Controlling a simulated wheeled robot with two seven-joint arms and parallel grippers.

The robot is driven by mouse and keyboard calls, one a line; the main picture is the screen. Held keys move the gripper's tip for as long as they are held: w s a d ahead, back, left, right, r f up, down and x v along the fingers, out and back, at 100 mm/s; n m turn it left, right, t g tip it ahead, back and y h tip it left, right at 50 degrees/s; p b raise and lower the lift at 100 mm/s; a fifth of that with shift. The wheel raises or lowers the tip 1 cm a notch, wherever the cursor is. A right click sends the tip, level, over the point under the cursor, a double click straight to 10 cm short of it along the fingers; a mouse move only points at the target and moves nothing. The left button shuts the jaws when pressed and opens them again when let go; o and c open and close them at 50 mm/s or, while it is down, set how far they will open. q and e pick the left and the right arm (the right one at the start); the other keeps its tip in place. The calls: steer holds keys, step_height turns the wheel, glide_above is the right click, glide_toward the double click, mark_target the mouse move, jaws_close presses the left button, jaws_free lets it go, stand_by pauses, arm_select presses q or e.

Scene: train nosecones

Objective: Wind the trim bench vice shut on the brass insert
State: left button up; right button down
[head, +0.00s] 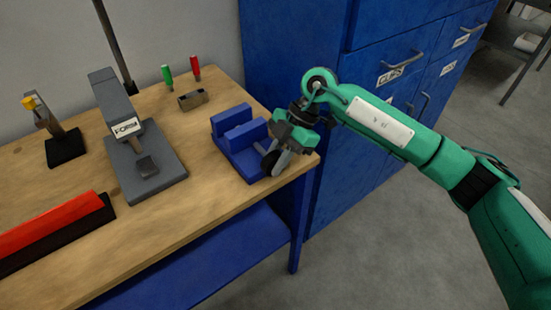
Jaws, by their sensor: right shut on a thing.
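The blue bench vice (245,134) sits at the right end of the wooden bench, with its two upright jaws standing close together. No brass insert can be made out between the jaws from here. A dark round handle (268,162) is at the vice's right front end, partly hidden by my gripper. My right gripper (279,158) comes in from the right, points down at this end of the vice and is shut on the handle. My left gripper is not in view.
A grey press (142,150) labelled FORM stands left of the vice. Behind are a small brown block (193,100) and green (167,76) and red (195,68) handled tools. A red bar (50,226) lies front left. Blue drawers (400,75) stand behind my right arm.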

steer(key=shift+r, duration=0.1)
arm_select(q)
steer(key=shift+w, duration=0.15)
arm_select(e)
steer(key=c, duration=1.3)
jaws_free()
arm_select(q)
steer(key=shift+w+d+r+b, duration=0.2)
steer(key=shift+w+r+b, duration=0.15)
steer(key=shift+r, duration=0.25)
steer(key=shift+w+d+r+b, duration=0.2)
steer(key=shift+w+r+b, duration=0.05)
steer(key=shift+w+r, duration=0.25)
arm_select(e)
steer(key=v, duration=1.3)
steer(key=shift+w+d+r, duration=0.1)
steer(key=shift+d+r, duration=0.15)
steer(key=shift+r, duration=0.05)
